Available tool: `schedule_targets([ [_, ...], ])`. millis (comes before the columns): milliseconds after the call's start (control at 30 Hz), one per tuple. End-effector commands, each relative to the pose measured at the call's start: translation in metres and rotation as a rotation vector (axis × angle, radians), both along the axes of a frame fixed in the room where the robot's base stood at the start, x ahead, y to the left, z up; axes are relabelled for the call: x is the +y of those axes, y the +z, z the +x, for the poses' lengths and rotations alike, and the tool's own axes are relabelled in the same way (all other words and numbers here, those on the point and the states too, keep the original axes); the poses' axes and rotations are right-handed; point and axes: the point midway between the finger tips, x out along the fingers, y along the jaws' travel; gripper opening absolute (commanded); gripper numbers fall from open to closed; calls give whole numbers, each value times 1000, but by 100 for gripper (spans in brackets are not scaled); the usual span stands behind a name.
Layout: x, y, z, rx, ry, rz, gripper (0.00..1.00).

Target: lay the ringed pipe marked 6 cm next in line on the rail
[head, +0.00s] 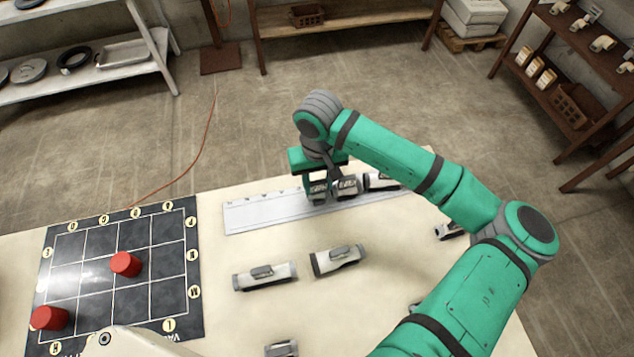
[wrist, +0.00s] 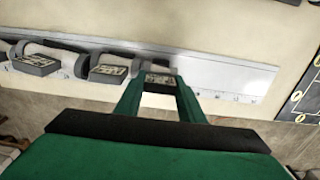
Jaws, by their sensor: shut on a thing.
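My gripper (head: 318,191) is shut on a short pale pipe with a dark label block (wrist: 160,80). It holds the pipe at the rail (head: 262,212), at the left end of the row. Two laid pipes (head: 347,187) (head: 380,181) sit on the rail to its right. In the wrist view they show as pipes (wrist: 108,70) (wrist: 34,62) left of the fingers, and the bare rail (wrist: 228,76) runs to the right. The held pipe is close beside the nearest one. I cannot tell whether they touch, whether it rests on the rail, or what its marking reads.
Loose pipes lie on the table: one (head: 265,276), another (head: 337,260), one at the front (head: 281,349) and one by my arm (head: 450,230). A dark grid board (head: 100,300) with two red cylinders (head: 125,264) (head: 48,318) lies at the left.

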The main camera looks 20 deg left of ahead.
Motion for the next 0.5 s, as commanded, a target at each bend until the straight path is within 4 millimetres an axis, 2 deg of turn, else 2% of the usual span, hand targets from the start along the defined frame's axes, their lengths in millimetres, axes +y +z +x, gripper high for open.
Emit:
schedule_targets([
  [467, 3, -7, -1, -1, 7, -1, 12],
  [500, 4, -7, -1, 0, 7, 0, 45],
])
